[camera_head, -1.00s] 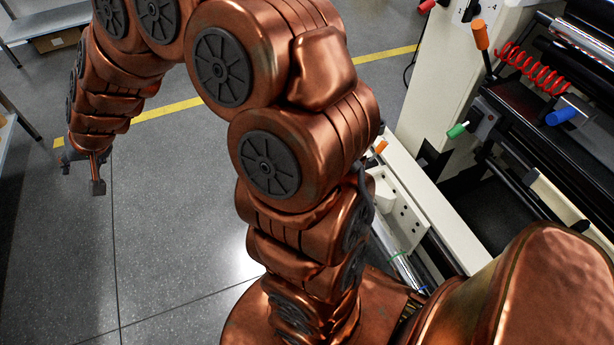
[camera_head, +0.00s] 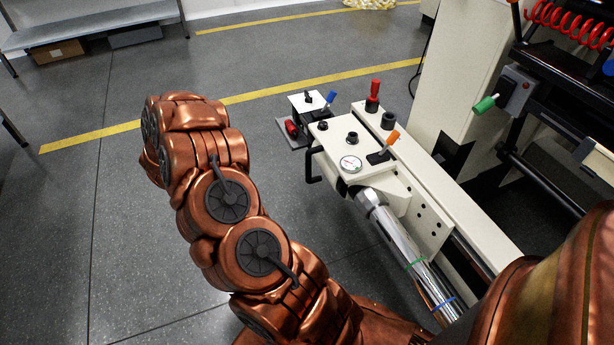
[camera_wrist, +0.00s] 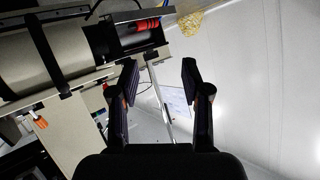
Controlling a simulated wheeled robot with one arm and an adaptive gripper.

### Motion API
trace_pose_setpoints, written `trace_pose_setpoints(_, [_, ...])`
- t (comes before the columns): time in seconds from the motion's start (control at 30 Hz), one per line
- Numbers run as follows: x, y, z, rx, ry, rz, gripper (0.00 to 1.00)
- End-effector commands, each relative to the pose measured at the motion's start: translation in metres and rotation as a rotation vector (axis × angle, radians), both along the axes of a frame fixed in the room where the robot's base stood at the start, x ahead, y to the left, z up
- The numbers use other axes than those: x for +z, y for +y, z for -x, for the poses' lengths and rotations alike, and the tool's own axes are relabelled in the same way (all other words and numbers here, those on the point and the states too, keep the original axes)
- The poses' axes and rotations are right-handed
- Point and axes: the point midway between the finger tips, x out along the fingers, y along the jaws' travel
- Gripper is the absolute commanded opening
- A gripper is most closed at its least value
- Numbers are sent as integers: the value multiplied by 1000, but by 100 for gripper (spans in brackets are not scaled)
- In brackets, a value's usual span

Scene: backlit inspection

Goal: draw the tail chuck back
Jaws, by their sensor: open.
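A cream machine housing (camera_head: 352,128) with a round gauge, knobs and an orange-handled lever (camera_head: 384,148) stands right of my arm in the head view. A chrome shaft (camera_head: 408,243) runs from its near side toward the lower right; I take this end unit as the tail chuck, though I cannot tell for sure. In the wrist view, my gripper (camera_wrist: 160,68) is open and empty, its two dark fingers apart. My arm hides the gripper in the head view. An orange handle (camera_wrist: 40,124) shows at the left of the wrist view.
A smaller unit with a blue lever (camera_head: 331,97) and a red part (camera_head: 291,127) sits behind the housing. A green-handled lever (camera_head: 486,104) and red coiled hose (camera_head: 570,22) are at the right. Open grey floor (camera_head: 130,235) lies left, a shelf (camera_head: 90,22) far back.

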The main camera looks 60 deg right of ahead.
Motion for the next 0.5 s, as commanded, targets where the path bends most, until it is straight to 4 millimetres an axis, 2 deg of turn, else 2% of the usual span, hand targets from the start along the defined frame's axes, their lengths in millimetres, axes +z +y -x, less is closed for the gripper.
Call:
trace_pose_setpoints(0.03, [-30,-14,23,-69,43,47,47])
trace_pose_setpoints(0.17, [-57,-43,84,-242,148,177,47])
trace_pose_setpoints(0.3, [-69,-57,134,-378,243,296,47])
trace_pose_setpoints(0.4, [-71,-61,156,-438,286,348,47])
trace_pose_setpoints(0.5, [-71,-63,168,-469,313,375,47])
